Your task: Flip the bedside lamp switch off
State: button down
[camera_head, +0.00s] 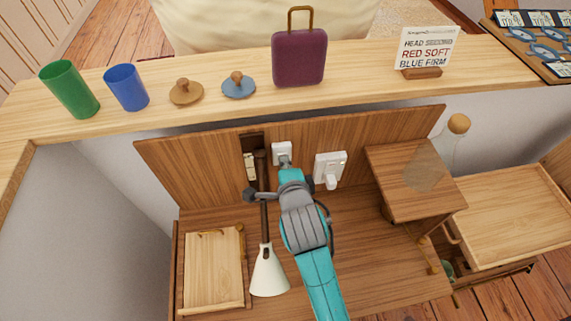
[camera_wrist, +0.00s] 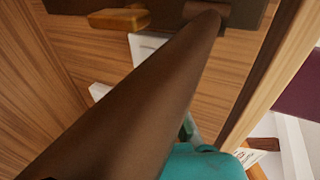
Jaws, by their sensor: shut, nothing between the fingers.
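A lamp with a dark stem (camera_head: 264,215) and a white cone shade (camera_head: 268,272) lies over the bedside surface. In the wrist view its stem (camera_wrist: 125,100) crosses the picture and hides much. On the wooden back panel are a dark plate with a cream lever (camera_head: 249,168), a white plate (camera_head: 282,149) and a larger white switch plate (camera_head: 330,165) to the right. Which one is the lamp's switch I cannot tell. My gripper (camera_head: 284,161) is shut and empty, in front of the middle white plate; contact is unclear. Its tip also shows in the wrist view (camera_wrist: 187,129).
A ledge (camera_head: 200,115) above holds a green cup (camera_head: 69,88), a blue cup (camera_head: 126,87), two knobbed lids, a purple case (camera_head: 299,58) and a sign (camera_head: 425,48). A small wooden stand (camera_head: 400,205) with a glass bottle (camera_head: 445,145) is right. A wooden box (camera_head: 213,270) is left.

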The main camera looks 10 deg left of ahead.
jog(key=shift+w+a+r, duration=0.1)
jog(key=shift+w, duration=0.25)
jog(key=shift+r, duration=0.1)
jog(key=shift+r, duration=0.7)
